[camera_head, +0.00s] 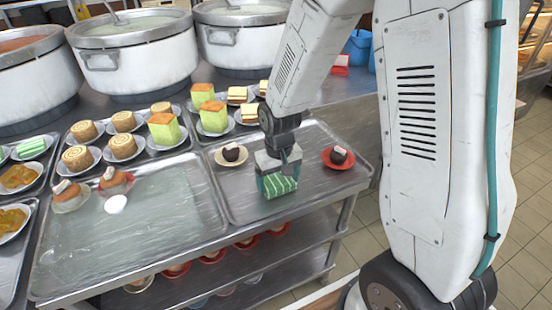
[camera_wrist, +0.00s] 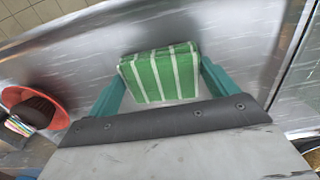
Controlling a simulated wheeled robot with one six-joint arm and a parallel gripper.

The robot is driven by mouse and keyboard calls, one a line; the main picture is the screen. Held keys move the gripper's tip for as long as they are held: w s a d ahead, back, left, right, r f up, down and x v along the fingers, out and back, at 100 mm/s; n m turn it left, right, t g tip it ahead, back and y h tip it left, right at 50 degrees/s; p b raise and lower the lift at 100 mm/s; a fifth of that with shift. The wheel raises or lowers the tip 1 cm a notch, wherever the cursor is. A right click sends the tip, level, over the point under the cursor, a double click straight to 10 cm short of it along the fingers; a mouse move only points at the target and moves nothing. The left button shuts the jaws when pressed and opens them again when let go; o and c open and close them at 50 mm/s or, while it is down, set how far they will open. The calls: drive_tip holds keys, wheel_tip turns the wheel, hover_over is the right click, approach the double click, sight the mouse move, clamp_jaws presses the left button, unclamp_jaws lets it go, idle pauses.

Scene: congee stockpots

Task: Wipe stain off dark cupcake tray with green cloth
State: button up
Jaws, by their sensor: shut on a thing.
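My gripper (camera_head: 279,170) is shut on a folded green cloth (camera_head: 279,185) with white stripes. It holds the cloth low over the dark cupcake tray (camera_head: 318,190), between two dark cupcakes. In the wrist view the cloth (camera_wrist: 160,74) sits between the teal fingers of my gripper (camera_wrist: 162,80). Whether it touches the metal is hard to tell. One dark cupcake (camera_head: 231,152) is on a cream plate at left, the other (camera_head: 338,155) on a red plate at right. I make out no stain on this tray; the cloth hides part of it.
The left tray (camera_head: 150,240) holds two brown cupcakes (camera_head: 115,178) and a white spot (camera_head: 116,204) near them. Plated cakes (camera_head: 165,128) stand behind, and large stockpots (camera_head: 135,55) stand at the back. A lower shelf (camera_head: 250,262) holds red bowls.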

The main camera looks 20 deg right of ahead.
drive_tip(key=shift+o, duration=0.2)
drive_tip(key=shift+w+d, duration=0.1)
drive_tip(key=shift+d, duration=0.3)
drive_tip(key=shift+d+f, duration=0.1)
drive_tip(key=shift+d, duration=0.25)
drive_tip(key=shift+c, duration=0.2)
drive_tip(key=shift+o, duration=0.2)
drive_tip(key=shift+d, duration=0.3)
drive_tip(key=shift+a, duration=1.25)
drive_tip(key=shift+c, duration=0.2)
drive_tip(key=shift+o, duration=0.2)
drive_tip(key=shift+a, duration=0.65)
drive_tip(key=shift+c, duration=0.5)
drive_tip(key=shift+d+f, duration=0.15)
drive_tip(key=shift+d, duration=0.75)
drive_tip(key=shift+c, duration=0.4)
drive_tip(key=shift+w+d, duration=0.15)
drive_tip(key=shift+d, duration=0.55)
drive_tip(key=shift+d+f, duration=0.15)
drive_tip(key=shift+d, duration=0.1)
drive_tip(key=shift+a+r, duration=0.15)
drive_tip(key=shift+a, duration=0.45)
drive_tip(key=shift+a+r, duration=0.15)
drive_tip(key=shift+a, duration=0.45)
drive_tip(key=shift+a+r, duration=0.3)
drive_tip(key=shift+r, duration=0.2)
drive_tip(key=shift+a+r, duration=0.3)
drive_tip(key=shift+r, duration=3.25)
